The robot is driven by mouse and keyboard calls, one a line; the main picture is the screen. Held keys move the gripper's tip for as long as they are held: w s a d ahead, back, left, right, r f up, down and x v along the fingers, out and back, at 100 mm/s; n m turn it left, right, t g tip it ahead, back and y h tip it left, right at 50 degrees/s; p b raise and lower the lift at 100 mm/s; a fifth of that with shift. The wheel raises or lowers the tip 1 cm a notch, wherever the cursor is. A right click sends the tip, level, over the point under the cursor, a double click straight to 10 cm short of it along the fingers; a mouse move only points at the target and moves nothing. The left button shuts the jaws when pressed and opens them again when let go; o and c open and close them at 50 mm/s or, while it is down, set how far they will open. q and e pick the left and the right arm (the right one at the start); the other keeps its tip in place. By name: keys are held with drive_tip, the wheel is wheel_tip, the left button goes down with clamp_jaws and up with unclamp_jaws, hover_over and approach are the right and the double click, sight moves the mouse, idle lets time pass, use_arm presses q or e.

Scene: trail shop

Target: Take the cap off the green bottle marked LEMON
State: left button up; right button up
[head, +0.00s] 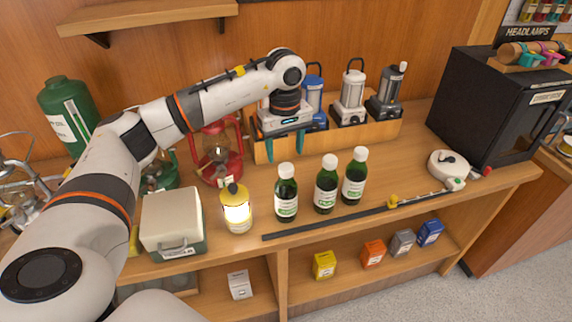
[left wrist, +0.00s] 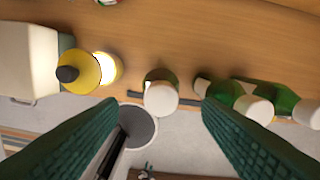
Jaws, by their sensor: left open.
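Three green bottles with white caps stand upright in a row on the wooden counter: the left bottle (head: 286,196), the middle bottle (head: 326,188) and the right bottle (head: 354,178). Their labels are too small for me to read, so I cannot tell which is LEMON. All three caps are on. My left gripper (head: 286,148) is open and empty, above and behind the left bottle in the head view. In the left wrist view, the left bottle's cap (left wrist: 161,98) shows between the two green fingers, not touching them. My right gripper is out of view.
A lit yellow lantern (head: 236,210) stands left of the bottles, beside a cream-lidded box (head: 172,222). A dark bar (head: 335,221) lies along the front edge. A wooden crate (head: 385,129) with lanterns stands behind. A white reel (head: 448,165) is at right, by a black cabinet (head: 492,105).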

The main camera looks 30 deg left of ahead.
sight(286, 166)
use_arm(q)
drive_tip(key=f+p, duration=0.1)
drive_tip(key=f, duration=0.2)
drive_tip(key=shift+s+d+f+p, duration=0.1)
drive_tip(key=shift+d+f+p, duration=0.15)
drive_tip(key=shift+p, duration=0.15)
drive_tip(key=shift+f, duration=0.35)
drive_tip(key=c, duration=1.1)
